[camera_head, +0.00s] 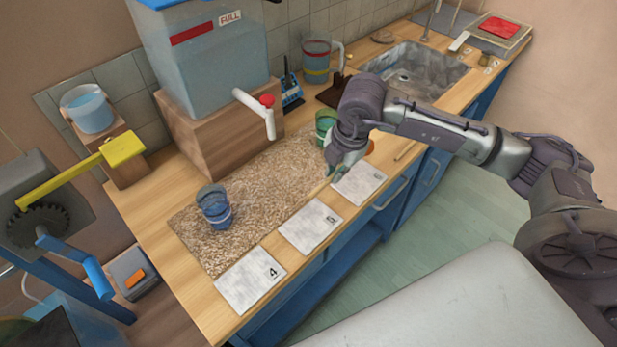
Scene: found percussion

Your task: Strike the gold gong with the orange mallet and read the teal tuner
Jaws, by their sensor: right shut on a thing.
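My right gripper (340,168) is over the counter's front part, at the right end of the speckled mat. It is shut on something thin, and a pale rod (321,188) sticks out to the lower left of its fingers. An orange round end (370,147) shows just behind the wrist, roughly in line with that rod; together they look like the orange mallet, mostly hidden by my gripper. I make out no gold gong and no teal tuner in this view. My left gripper is out of view.
A green cup (325,123) stands close behind my right gripper. A blue cup (214,207) stands on the speckled mat (262,185). A water tank (212,80) with a white tap (256,110) stands behind. Numbered cards (249,280) line the front edge. A sink (414,70) lies at right.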

